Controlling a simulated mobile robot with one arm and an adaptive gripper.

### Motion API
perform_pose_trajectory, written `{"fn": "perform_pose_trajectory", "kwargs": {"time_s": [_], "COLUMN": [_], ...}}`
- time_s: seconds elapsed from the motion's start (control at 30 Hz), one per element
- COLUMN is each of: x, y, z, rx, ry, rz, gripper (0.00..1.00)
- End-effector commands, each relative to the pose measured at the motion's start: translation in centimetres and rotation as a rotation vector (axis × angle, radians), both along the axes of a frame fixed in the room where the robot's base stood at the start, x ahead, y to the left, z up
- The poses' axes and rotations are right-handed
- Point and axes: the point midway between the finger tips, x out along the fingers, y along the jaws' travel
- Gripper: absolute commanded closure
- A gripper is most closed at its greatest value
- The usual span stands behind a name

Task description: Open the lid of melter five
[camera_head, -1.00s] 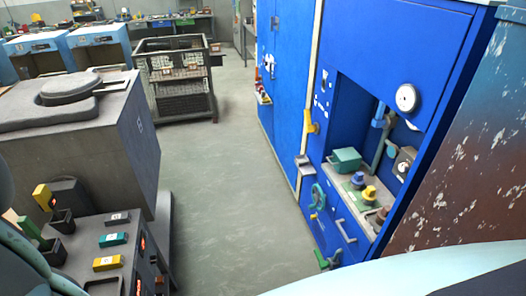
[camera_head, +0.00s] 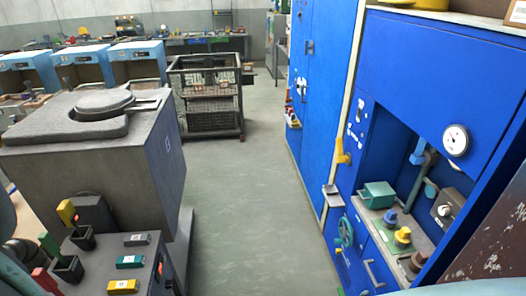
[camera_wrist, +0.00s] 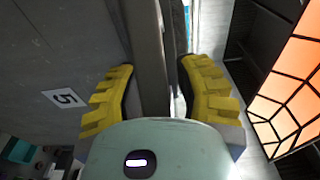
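A grey block-shaped melter (camera_head: 100,165) stands at the left in the head view, with a small mark (camera_head: 168,145) on its side. Its thick grey lid (camera_head: 60,128) lies flat on top, with a raised round part and a bar-like piece reaching right. In the wrist view a white label reading 5 (camera_wrist: 64,98) shows on a grey face to the left of my gripper (camera_wrist: 156,75). My gripper's yellow fingers are spread apart. A brownish-grey strip shows between them, and I cannot tell whether it touches them. My gripper is not clear in the head view.
A control box with coloured levers and labels (camera_head: 130,262) stands in front of the melter. A blue cabinet (camera_head: 440,60) with a gauge and valves lines the right. A wire cart (camera_head: 205,95) stands behind. The floor (camera_head: 250,200) between is clear.

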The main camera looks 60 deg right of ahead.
Motion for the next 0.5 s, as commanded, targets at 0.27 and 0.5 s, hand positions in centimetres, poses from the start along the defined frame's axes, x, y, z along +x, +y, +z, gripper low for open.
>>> {"fn": "perform_pose_trajectory", "kwargs": {"time_s": [0.27,0.5], "x": [-1.8,-3.3], "y": [-1.1,-1.9], "z": [0.1,0.0], "rx": [-0.002,-0.003], "ry": [0.001,0.004], "rz": [0.003,0.005], "gripper": [0.68,0.68]}}
